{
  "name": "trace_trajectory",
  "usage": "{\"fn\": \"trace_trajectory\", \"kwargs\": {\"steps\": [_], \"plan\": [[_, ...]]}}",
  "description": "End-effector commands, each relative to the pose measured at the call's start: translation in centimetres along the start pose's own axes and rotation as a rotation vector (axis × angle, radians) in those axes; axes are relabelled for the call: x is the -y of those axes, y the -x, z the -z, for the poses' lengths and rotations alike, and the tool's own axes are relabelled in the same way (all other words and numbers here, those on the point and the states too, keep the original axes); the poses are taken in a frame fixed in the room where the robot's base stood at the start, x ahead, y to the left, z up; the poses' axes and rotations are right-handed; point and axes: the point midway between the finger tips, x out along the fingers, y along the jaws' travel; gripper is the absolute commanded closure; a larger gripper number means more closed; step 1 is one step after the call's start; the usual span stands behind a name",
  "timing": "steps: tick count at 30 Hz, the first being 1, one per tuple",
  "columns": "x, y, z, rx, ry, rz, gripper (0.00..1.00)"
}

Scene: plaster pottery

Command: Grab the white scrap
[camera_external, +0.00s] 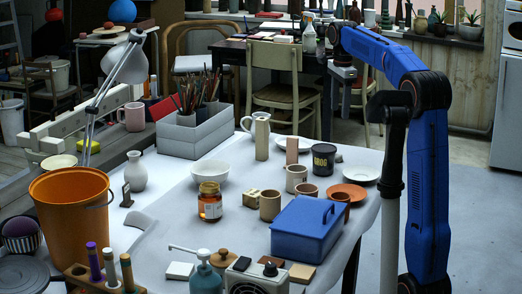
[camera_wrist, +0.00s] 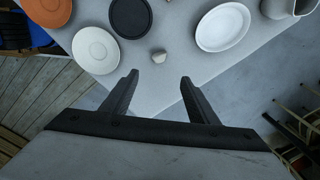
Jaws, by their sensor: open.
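A small pale scrap (camera_wrist: 159,57) lies on the table near its edge in the wrist view, beside a black round can. It is ahead of my gripper (camera_wrist: 156,82), roughly between the lines of the two fingers. My gripper is open and empty, and apart from the scrap. In the external view my gripper (camera_external: 340,101) hangs above the far side of the table. A small yellowish bit (camera_external: 338,157) shows behind the can there; I cannot tell whether it is the scrap.
The black can (camera_external: 323,160), a white plate (camera_external: 361,172), an oval white dish (camera_wrist: 223,27) and an orange saucer (camera_external: 346,192) stand near the scrap. A pitcher (camera_external: 261,135), cups and a blue box (camera_external: 306,230) are on the table. A chair (camera_external: 287,97) stands behind.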

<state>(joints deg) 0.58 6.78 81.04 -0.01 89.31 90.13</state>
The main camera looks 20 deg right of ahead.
Motion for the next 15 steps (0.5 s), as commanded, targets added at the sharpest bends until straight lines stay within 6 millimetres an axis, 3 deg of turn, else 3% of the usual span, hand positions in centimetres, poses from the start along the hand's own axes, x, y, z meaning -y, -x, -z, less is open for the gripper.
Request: {"fn": "trace_trajectory", "kwargs": {"steps": [15], "plan": [[-0.1,-8.8,0.0,0.000,0.000,-0.004,0.46]]}}
